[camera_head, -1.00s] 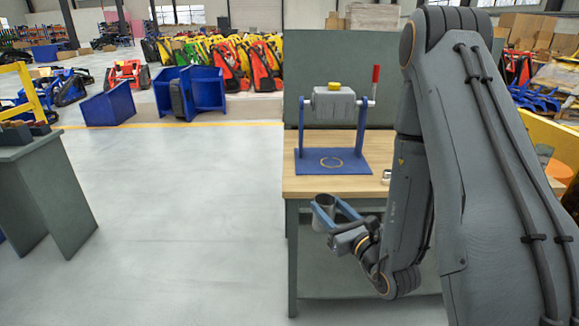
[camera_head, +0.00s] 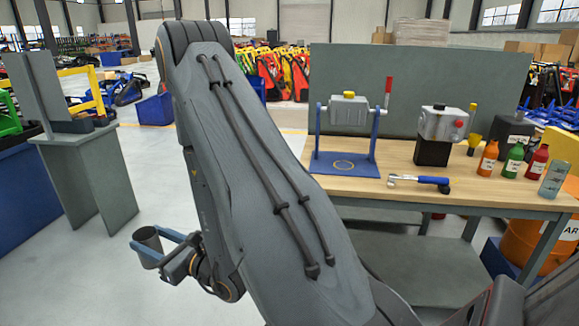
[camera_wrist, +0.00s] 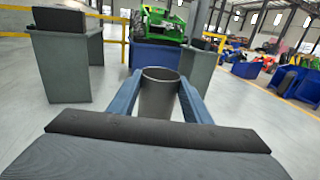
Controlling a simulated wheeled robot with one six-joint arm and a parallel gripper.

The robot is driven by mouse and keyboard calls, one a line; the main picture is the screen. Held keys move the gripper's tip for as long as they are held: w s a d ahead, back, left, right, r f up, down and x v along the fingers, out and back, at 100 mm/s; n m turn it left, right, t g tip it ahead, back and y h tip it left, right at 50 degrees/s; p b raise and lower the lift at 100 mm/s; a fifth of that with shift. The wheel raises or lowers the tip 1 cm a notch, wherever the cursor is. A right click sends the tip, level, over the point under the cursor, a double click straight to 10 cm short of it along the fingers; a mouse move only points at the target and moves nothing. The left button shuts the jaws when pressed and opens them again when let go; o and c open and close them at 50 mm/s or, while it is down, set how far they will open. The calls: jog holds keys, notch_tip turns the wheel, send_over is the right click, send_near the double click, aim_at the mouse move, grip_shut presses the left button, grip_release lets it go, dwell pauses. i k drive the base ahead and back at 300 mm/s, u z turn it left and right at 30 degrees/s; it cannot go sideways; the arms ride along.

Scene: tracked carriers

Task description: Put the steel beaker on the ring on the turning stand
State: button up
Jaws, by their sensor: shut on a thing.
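My gripper (camera_head: 160,245) is shut on the steel beaker (camera_head: 146,244) and holds it upright above the open floor, left of the workbench. In the wrist view the beaker (camera_wrist: 159,97) stands between the two blue fingers (camera_wrist: 159,100), its open rim up; it looks empty as far as I can see. The turning stand (camera_head: 346,135) is on the workbench, with blue posts, a grey block on top, a yellow knob and a red handle. My gripper is well away from the stand.
The wooden workbench (camera_head: 400,180) also carries a grey machine (camera_head: 436,135), a blue-handled tool (camera_head: 419,181) and several bottles (camera_head: 514,160). A grey-green panel (camera_head: 410,75) stands behind. A grey table (camera_head: 90,180) is at the left; clear floor lies between.

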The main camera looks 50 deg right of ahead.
aim_at(343, 165)
jog(key=u, duration=0.3)
jog(key=i, duration=2.2)
jog(key=z, duration=2.65)
